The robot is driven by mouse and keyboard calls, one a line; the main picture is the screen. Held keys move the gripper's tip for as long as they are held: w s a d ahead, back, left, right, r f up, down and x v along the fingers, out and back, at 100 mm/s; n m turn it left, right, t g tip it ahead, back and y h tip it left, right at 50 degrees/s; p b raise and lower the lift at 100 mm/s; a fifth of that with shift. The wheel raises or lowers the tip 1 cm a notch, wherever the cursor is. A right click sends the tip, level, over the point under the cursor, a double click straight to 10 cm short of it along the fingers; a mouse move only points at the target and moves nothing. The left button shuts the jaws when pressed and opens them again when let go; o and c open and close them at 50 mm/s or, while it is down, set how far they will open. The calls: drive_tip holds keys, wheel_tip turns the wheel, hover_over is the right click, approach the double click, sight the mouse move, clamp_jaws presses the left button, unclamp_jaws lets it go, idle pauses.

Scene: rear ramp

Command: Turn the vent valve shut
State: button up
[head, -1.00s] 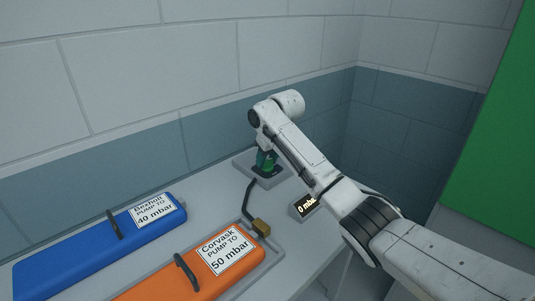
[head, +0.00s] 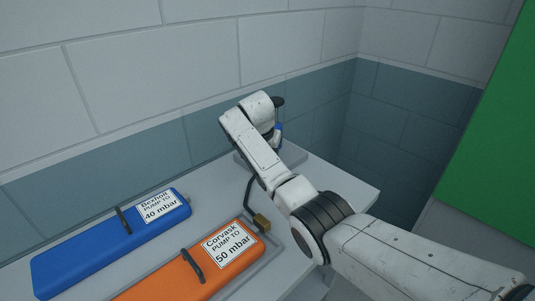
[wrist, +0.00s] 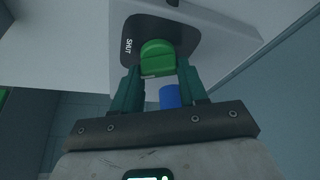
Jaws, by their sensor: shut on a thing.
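The vent valve's green knob (wrist: 157,52) sits on a dark plate (wrist: 184,32) in the wrist view. The word SHUT is printed on the plate, left of the knob. My gripper (wrist: 156,70) has its teal fingers on either side of the knob and is shut on it. In the head view my arm hides the gripper and the valve. I cannot tell the knob's exact angle against the mark.
A blue cylinder (wrist: 170,96) shows close to the fingers. A blue part with a dark top (head: 278,130) stands behind my arm. A blue case (head: 90,250) and an orange case (head: 165,285), both labelled, lie on the bench (head: 348,188). A brass fitting (head: 262,222) ends the hose.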

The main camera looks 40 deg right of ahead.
drive_tip(key=m+b, duration=0.1)
drive_tip(key=m, duration=0.1)
drive_tip(key=m+g+b, duration=0.1)
drive_tip(key=m, duration=0.1)
drive_tip(key=shift+w+f+g+h+b, duration=0.1)
drive_tip(key=shift+g+h+b, duration=0.2)
drive_tip(key=shift+b, duration=0.1)
drive_tip(key=shift+m+g+b, duration=0.3)
drive_tip(key=shift+m+b, duration=0.35)
drive_tip(key=shift+m, duration=0.15)
drive_tip(key=shift+r, duration=0.2)
drive_tip(key=o, duration=1.1)
drive_tip(key=shift+f, duration=0.1)
drive_tip(key=shift+c, duration=0.2)
drive_tip(key=v, duration=1)
drive_tip(key=shift+r+b, duration=0.35)
drive_tip(key=shift+r, duration=0.05)
drive_tip(key=shift+a, duration=0.15)
